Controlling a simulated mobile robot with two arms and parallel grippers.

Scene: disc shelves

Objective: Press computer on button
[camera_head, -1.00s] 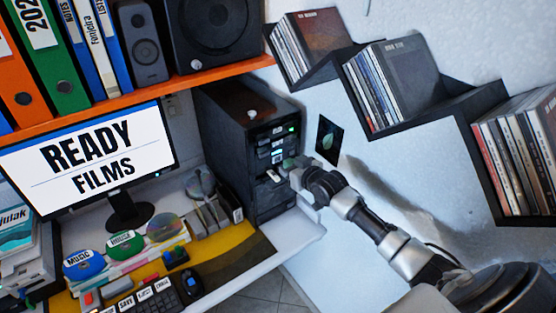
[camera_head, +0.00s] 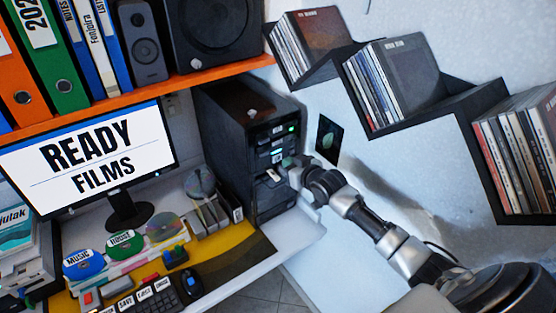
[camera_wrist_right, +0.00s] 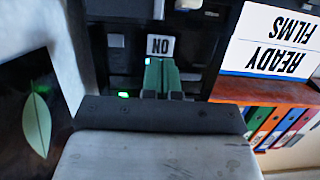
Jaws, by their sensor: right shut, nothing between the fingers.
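The black computer tower (camera_head: 225,125) stands on the desk under the orange shelf, with a green light on its front. The monitor (camera_head: 90,150) beside it reads "READY FILMS". My right gripper (camera_head: 287,164) is at the tower's front face. My left gripper is not in view.
Zigzag disc shelves (camera_head: 440,108) hang on the wall above my right arm. A dark leaf picture (camera_head: 329,139) is on the wall close to the gripper. The orange shelf (camera_head: 150,92) carries binders and speakers.

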